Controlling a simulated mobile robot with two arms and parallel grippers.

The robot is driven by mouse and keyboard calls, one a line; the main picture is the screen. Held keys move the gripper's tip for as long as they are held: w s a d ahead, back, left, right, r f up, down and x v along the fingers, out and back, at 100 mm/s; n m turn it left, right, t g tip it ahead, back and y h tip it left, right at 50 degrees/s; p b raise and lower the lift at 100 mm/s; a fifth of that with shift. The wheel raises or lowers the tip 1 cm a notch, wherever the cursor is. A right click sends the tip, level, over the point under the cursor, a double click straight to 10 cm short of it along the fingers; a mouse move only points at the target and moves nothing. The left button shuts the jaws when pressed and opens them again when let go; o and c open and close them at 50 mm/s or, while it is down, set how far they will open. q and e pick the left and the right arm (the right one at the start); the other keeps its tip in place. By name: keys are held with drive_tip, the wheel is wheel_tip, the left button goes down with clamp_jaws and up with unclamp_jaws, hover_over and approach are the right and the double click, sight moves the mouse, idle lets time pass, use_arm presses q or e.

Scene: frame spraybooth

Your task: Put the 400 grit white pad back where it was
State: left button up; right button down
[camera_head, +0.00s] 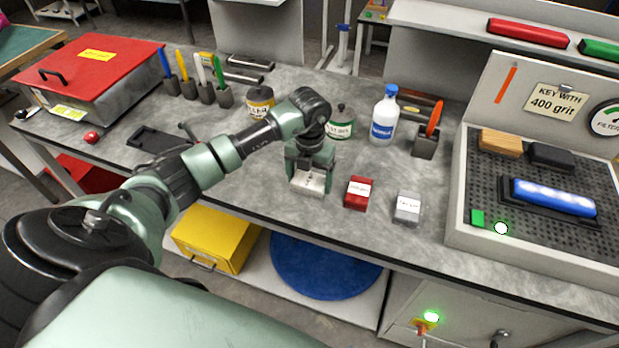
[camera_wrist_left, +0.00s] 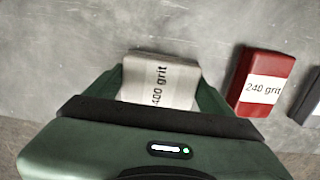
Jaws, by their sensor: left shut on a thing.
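The 400 grit white pad (camera_wrist_left: 163,80) is between the fingers of my left gripper (camera_wrist_left: 160,100), and its label reads "400 grit" in the left wrist view. In the head view the white pad (camera_head: 308,182) shows under my left gripper (camera_head: 308,172), at the front part of the grey workbench (camera_head: 230,150). The gripper is shut on the pad from both sides. I cannot tell whether the pad touches the bench top. My right gripper is not in view.
A red 240 grit pad (camera_head: 357,194) lies just right of the white pad, and a grey pad (camera_head: 407,208) further right. A green-labelled jar (camera_head: 341,124) and a white-blue bottle (camera_head: 384,118) stand behind. The spray booth tray (camera_head: 456,215) is at right.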

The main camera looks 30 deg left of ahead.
sight(309, 179)
use_arm(q)
drive_tip(key=shift+f, duration=0.1)
drive_tip(key=o, duration=1.2)
drive_tip(key=shift+w+r, duration=0.1)
drive_tip(key=shift+r, duration=0.25)
wheel_tip(309, 179, up, 12)
drive_tip(key=b, duration=0.3)
drive_tip(key=shift+f, duration=0.2)
